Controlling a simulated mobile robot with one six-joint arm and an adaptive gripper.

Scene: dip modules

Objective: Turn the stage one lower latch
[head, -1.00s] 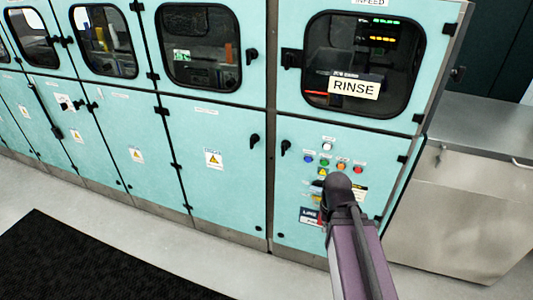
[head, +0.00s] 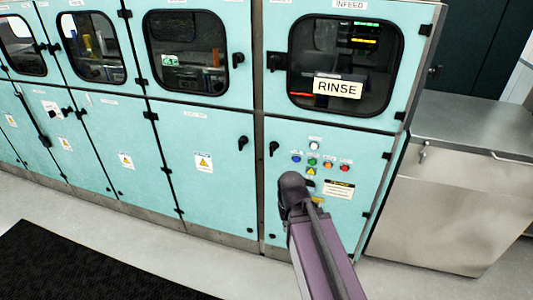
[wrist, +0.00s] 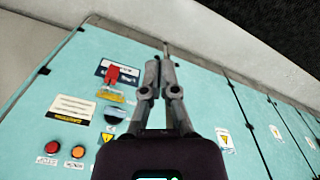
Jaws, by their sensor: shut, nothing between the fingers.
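The teal lower door left of the infeed unit has a dark latch (head: 242,143) near its upper right edge. The label above this door is too small to read, so I cannot tell if it is stage one. A second dark latch (head: 273,148) is on the infeed unit's lower door, just across the seam. Both look roughly upright. My gripper (wrist: 160,66) is shut and empty, pointing at the cabinet fronts in the wrist view. In the head view my arm hides it, below and right of the latches. I cannot see it touching either latch.
Colored buttons (head: 312,162) and a yellow warning label (head: 338,189) are on the infeed lower door. A red switch (wrist: 113,75) shows in the wrist view. A metal cabinet (head: 440,205) stands at right. A black mat (head: 80,265) lies on the open floor.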

